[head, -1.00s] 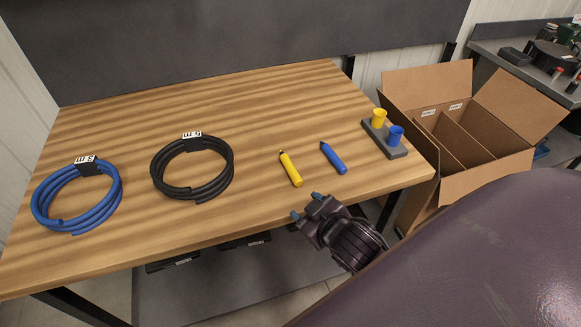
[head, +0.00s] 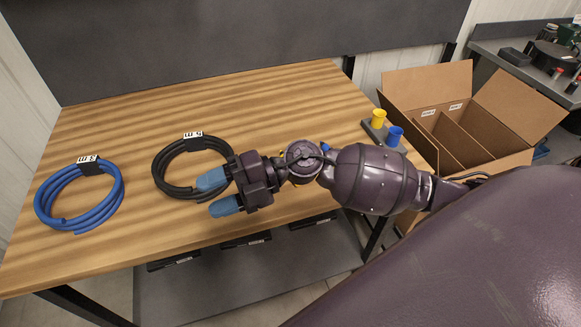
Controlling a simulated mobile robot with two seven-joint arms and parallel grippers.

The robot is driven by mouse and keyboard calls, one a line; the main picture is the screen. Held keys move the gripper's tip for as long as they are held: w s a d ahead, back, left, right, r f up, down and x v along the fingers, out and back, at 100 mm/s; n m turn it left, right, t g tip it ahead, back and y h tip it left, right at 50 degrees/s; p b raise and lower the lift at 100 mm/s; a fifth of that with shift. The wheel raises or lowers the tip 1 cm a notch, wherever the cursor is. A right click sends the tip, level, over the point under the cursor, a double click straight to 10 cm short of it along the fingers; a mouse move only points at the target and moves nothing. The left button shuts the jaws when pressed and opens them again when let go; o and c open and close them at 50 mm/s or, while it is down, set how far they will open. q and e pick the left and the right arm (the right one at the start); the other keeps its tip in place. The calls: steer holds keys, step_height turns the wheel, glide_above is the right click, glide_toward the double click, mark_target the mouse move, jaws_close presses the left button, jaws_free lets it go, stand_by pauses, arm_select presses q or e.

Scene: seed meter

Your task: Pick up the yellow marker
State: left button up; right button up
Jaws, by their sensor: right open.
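The yellow marker is almost wholly hidden behind my right arm; only a small yellow bit (head: 281,152) shows above the wrist. The blue marker (head: 326,147) is also mostly covered by the arm. My right gripper (head: 217,193) is open and empty, its blue fingertips pointing left. It hangs over the table's front part, left of the yellow marker and overlapping the black coil in the picture. Its height above the table is hard to tell. My left gripper is not in view.
A black hose coil (head: 163,170) and a blue hose coil (head: 48,206) lie on the wooden table (head: 240,105). A grey holder (head: 373,131) with a yellow cup (head: 379,115) and a blue cup (head: 395,134) stands at the right. An open cardboard box (head: 500,158) is beyond the right edge.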

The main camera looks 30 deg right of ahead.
steer(key=w+d+f+n+g+h, duration=0.2)
steer(key=w+d+h, duration=0.1)
steer(key=d+h, duration=0.6)
steer(key=w+d+f+n+g+h, duration=0.1)
steer(key=w+d+f+h, duration=0.15)
steer(key=d+h, duration=0.7)
steer(key=shift+w+d+f+y, duration=0.1)
steer(key=shift+d+f+y, duration=0.3)
steer(key=shift+f, duration=1.2)
steer(key=shift+d+f+y, duration=0.3)
steer(key=shift+d+f, duration=0.15)
steer(key=shift+f, duration=1.1)
steer(key=shift+w+d+f+y, duration=0.1)
steer(key=shift+d+f+y, duration=0.3)
steer(key=shift+f, duration=1.2)
jaws_close()
